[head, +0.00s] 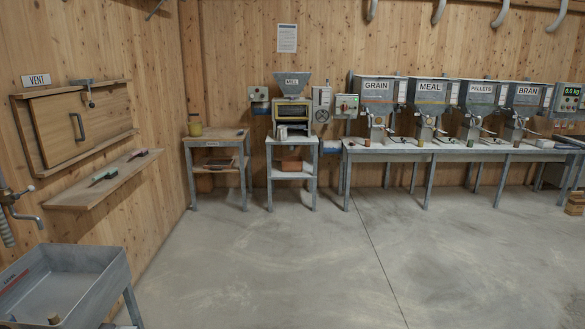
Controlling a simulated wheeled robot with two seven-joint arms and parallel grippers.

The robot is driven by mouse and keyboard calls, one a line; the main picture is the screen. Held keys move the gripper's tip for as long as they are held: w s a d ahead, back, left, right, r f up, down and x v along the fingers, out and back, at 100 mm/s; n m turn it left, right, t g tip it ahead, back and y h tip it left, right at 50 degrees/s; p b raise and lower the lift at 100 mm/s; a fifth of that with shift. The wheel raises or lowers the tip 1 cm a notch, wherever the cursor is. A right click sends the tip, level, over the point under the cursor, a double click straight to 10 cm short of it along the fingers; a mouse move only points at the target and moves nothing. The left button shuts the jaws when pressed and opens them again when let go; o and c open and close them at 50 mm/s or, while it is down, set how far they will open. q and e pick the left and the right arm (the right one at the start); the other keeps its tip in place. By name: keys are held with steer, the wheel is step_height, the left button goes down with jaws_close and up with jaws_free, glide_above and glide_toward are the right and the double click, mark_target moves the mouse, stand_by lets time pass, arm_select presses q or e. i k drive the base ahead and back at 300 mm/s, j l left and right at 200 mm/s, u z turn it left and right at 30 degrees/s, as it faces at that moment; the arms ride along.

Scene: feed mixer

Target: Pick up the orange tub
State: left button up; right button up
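Neither of my grippers is in the head view.
A long bench (460,148) under the GRAIN, MEAL, PELLETS and BRAN hoppers runs right. A grey sink (85,276) stands front left, below a wall shelf (105,181). The concrete floor (300,265) between is clear.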

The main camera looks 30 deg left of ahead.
mark_target(289, 163)
steer(key=i+j+u, duration=0.7)
steer(key=i, duration=0.3)
steer(key=i+j+u, duration=0.35)
steer(key=i, duration=0.15)
steer(key=i+u, duration=0.35)
steer(key=i, duration=2.15)
